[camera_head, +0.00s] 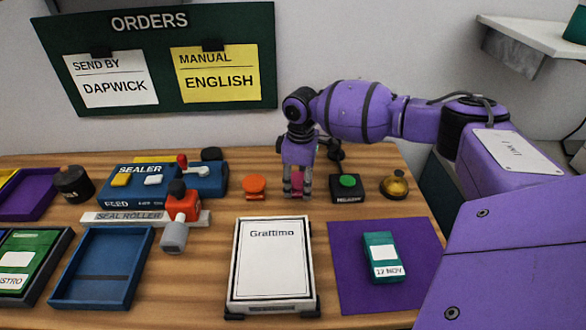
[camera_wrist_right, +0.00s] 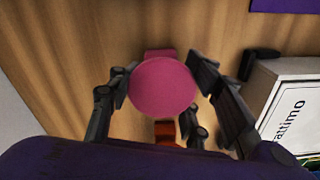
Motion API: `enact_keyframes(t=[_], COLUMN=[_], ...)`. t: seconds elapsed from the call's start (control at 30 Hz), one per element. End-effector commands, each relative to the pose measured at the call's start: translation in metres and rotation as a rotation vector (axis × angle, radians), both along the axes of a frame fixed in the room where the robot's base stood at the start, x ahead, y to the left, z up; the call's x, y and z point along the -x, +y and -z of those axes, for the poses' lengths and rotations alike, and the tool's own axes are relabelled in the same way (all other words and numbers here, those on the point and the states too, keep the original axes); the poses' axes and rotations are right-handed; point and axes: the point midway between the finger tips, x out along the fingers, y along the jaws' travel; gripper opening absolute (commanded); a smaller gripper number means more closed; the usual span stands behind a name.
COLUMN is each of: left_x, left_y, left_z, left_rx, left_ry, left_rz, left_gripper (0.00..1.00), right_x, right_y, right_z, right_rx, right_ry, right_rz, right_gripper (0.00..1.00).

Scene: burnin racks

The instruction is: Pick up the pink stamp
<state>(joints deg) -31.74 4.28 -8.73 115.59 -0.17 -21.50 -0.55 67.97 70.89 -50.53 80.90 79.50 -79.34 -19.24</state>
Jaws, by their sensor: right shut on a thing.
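The pink stamp (camera_head: 297,181) stands at the back of the wooden table, between the orange stamp and the green-topped stamp. My right gripper (camera_head: 297,190) comes down on it from above and is shut on it. In the right wrist view, the stamp's round pink top (camera_wrist_right: 163,87) sits between the fingers of my right gripper (camera_wrist_right: 160,95), with part of its pink base showing behind it. I cannot tell whether the stamp touches the table. My left gripper does not show.
An orange stamp (camera_head: 254,186) stands close on the left and a green-topped stamp (camera_head: 347,187) close on the right. A brass bell (camera_head: 395,184) is farther right. In front lie the Grattimo stack (camera_head: 272,262) and a purple mat (camera_head: 410,294) bearing a teal box (camera_head: 382,252).

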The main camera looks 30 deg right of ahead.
Motion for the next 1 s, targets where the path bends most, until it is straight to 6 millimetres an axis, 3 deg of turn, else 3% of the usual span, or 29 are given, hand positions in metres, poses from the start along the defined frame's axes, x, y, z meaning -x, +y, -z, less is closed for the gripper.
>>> enact_keyframes(t=[0.2, 0.5, 0.8, 1.0], left_x=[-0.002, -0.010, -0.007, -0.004], left_y=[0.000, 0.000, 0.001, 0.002], left_z=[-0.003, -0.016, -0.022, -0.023], left_rx=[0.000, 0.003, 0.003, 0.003], left_ry=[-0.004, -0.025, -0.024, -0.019], left_rz=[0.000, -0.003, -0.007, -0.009], left_gripper=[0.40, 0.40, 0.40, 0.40], right_x=[-0.001, 0.062, 0.122, 0.136], right_y=[0.000, -0.014, -0.022, -0.024], right_z=[-0.031, -0.094, -0.120, -0.126], right_rx=[-0.001, 0.006, 0.004, 0.000], right_ry=[-0.005, -0.001, 0.000, -0.001], right_rz=[-0.001, 0.000, 0.000, 0.000], right_gripper=[0.16, 0.15, 0.15, 0.15])
